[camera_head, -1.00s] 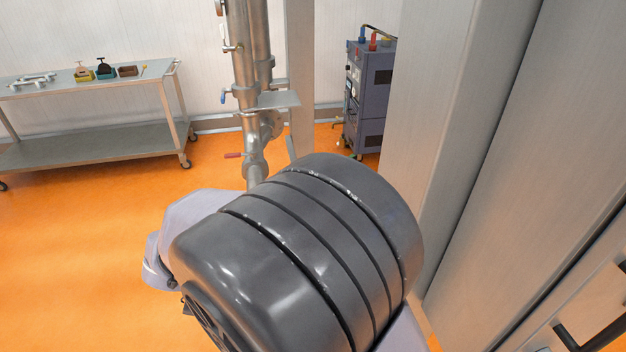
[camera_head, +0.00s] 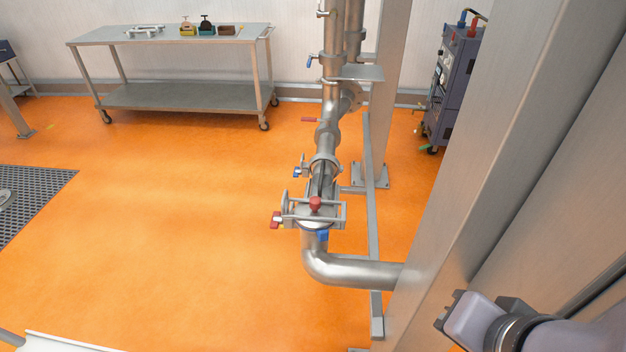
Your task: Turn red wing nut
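A metal clamp assembly (camera_head: 328,212) sits on the vertical steel pipe in the middle of the view. A small red part (camera_head: 276,220) sticks out at its left end, and a rounded red knob (camera_head: 315,203) stands on its top. I cannot tell for sure which is the red wing nut. A blue part (camera_head: 322,236) sits just below the clamp. The end of my arm, apparently my gripper (camera_head: 470,318), shows at the lower right, apart from the clamp. Its fingers are not clear enough to tell whether they are open.
A steel pipe (camera_head: 350,271) bends right from below the clamp toward a large metal column (camera_head: 500,170). A wheeled table (camera_head: 170,38) stands at the back left, a grey machine cabinet (camera_head: 457,75) at the back right. The orange floor (camera_head: 190,220) left of the pipe is clear.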

